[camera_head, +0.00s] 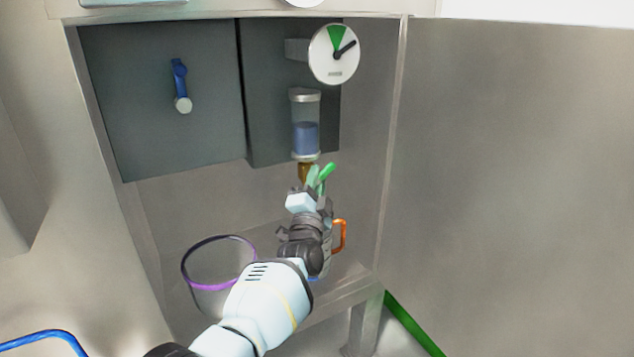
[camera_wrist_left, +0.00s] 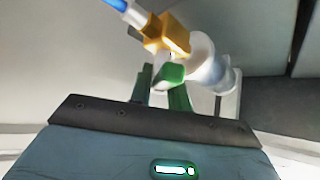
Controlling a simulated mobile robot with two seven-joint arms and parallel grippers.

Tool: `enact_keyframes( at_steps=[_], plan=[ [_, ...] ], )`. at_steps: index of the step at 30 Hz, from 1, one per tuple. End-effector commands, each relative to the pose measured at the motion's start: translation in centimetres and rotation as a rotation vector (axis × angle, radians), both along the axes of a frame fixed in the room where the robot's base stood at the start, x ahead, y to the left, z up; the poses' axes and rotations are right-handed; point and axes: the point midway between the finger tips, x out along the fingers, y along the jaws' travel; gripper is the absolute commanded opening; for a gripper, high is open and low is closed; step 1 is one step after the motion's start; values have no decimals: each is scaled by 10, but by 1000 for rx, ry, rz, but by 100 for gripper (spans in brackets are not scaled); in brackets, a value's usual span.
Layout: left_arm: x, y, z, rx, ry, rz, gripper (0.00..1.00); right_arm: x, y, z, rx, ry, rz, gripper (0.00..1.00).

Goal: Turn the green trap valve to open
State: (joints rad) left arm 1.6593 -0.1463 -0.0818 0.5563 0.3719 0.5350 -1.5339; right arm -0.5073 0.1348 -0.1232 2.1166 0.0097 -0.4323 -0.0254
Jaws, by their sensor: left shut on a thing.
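The green trap valve handle (camera_head: 328,170) sits beside a brass valve body (camera_head: 304,173), under a clear trap cylinder (camera_head: 305,120) part filled with blue liquid. In the left wrist view the green handle (camera_wrist_left: 170,75) lies between my fingers, with the brass body (camera_wrist_left: 165,34) just beyond. My left gripper (camera_head: 317,178) is shut on the handle; it also shows in the left wrist view (camera_wrist_left: 160,88). The fingers partly hide the handle in the head view. My right gripper is not in view.
A round gauge (camera_head: 334,66) with a green sector is above the trap. A blue lever (camera_head: 180,82) is on the left panel. Below stand a purple-rimmed clear container (camera_head: 207,300) and a vessel with an orange handle (camera_head: 343,237). A cabinet side wall (camera_head: 367,130) bounds the right.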

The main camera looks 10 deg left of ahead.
Motion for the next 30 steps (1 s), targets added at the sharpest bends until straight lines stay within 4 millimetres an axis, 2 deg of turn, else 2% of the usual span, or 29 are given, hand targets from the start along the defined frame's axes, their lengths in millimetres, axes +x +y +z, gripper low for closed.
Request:
enact_keyframes(
  at_steps=[4, 5, 9, 20, 25, 30],
  plan=[
    [0, 0, -1, -1, 3, 0, 0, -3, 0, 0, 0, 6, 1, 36],
    [0, 0, -1, 0, 3, 1, 21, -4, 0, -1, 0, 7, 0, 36],
    [0, 0, -1, 0, 2, 0, 39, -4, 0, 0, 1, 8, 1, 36],
    [-2, 0, -1, 0, 1, 0, 40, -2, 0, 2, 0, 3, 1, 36],
    [-14, -1, -3, 0, 0, 0, 40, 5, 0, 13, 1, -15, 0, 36],
    [-34, -2, -11, -1, 0, 1, 40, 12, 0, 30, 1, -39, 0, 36]
  ],
)
